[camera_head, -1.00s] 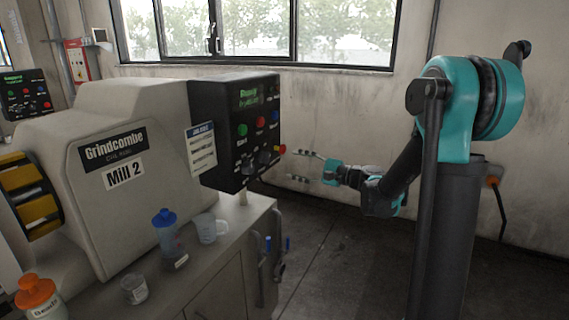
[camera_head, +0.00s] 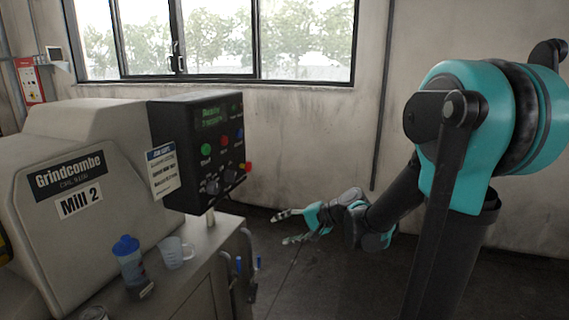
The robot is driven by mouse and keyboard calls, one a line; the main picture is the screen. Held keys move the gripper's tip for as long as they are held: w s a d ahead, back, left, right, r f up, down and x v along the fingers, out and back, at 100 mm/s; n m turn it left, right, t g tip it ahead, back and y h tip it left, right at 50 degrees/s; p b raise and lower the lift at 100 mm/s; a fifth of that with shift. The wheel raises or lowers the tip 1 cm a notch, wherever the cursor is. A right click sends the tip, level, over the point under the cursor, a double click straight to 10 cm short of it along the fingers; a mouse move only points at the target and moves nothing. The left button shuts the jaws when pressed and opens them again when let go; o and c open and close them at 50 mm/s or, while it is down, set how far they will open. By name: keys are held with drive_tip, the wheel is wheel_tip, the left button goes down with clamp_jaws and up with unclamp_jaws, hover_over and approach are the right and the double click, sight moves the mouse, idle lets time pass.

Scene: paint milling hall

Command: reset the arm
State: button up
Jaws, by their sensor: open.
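My gripper (camera_head: 288,227) is in the middle of the view, at the end of my teal and black arm. Its two fingers are spread apart and point left, with nothing between them. It is in free space to the right of the mill's control box (camera_head: 202,150) and cabinet, and touches nothing that I can see. The arm reaches out from the right side of the view.
The Mill 2 machine (camera_head: 110,200) stands at the left. A blue-capped bottle (camera_head: 130,265) and a clear measuring cup (camera_head: 174,254) stand on its cabinet. Valves with blue handles (camera_head: 240,264) stick out at the cabinet's right. Dark floor (camera_head: 330,290) is clear below my gripper.

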drive_tip(key=s+d+f+n+h, duration=0.3)
drive_tip(key=s+d+f+h, duration=0.2)
drive_tip(key=s+d, duration=0.3)
drive_tip(key=s+d+f+n+h, duration=0.2)
drive_tip(key=s+d+f+h, duration=0.3)
drive_tip(key=d, duration=0.6)
drive_tip(key=s+f, duration=0.2)
drive_tip(key=s, duration=0.1)
drive_tip(key=shift+s+d+n+g, duration=0.15)
drive_tip(key=shift+d+n+g, duration=0.15)
drive_tip(key=shift+n, duration=0.1)
drive_tip(key=shift+a, duration=0.1)
drive_tip(key=shift+c, duration=0.5)
